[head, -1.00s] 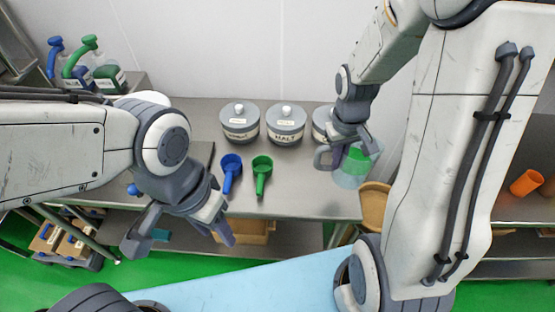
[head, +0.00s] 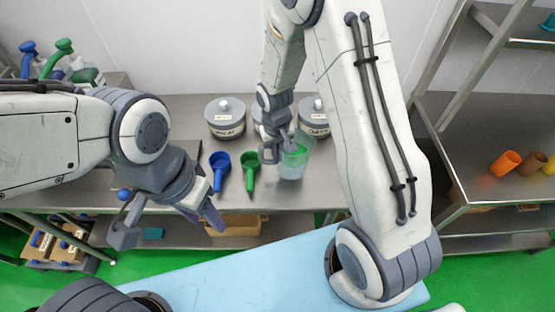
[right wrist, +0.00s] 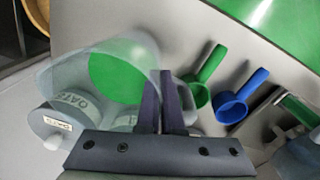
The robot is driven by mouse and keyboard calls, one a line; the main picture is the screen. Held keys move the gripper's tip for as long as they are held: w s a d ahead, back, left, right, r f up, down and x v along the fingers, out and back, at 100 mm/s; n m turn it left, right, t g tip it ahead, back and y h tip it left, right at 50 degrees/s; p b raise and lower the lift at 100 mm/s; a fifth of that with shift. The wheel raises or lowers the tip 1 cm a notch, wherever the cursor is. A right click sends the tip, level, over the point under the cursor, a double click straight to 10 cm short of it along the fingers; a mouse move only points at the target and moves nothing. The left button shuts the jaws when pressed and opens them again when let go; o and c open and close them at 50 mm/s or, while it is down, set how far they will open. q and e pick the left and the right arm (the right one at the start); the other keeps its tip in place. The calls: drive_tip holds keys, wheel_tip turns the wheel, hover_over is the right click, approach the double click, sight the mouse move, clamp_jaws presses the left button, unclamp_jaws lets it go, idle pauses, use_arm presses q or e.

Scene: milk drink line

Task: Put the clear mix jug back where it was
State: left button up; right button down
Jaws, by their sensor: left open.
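The clear mix jug (head: 297,163) with green contents is at the front right of the steel counter, close to the canisters. It is also large in the right wrist view (right wrist: 78,80), seen from above, with green inside. My right gripper (head: 272,152) is at the jug's left side in the head view. In the right wrist view its two fingers (right wrist: 163,105) are close together on the jug's handle, which they mostly hide. I cannot tell whether the jug's base touches the counter. My left gripper (head: 168,228) is open and empty in front of the counter's left part.
A blue scoop (head: 219,166) and a green scoop (head: 250,166) lie left of the jug. Lidded grey canisters (head: 225,120) stand behind; my right arm partly hides the middle one. Spray bottles (head: 62,58) are at the back left. Orange (head: 505,162) and brown cups are on the right shelf.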

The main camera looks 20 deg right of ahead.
sight(279, 172)
drive_tip(key=shift+f, duration=1.5)
drive_tip(key=shift+f, duration=0.15)
drive_tip(key=shift+f, duration=0.1)
drive_tip(key=c, duration=1.1)
unclamp_jaws()
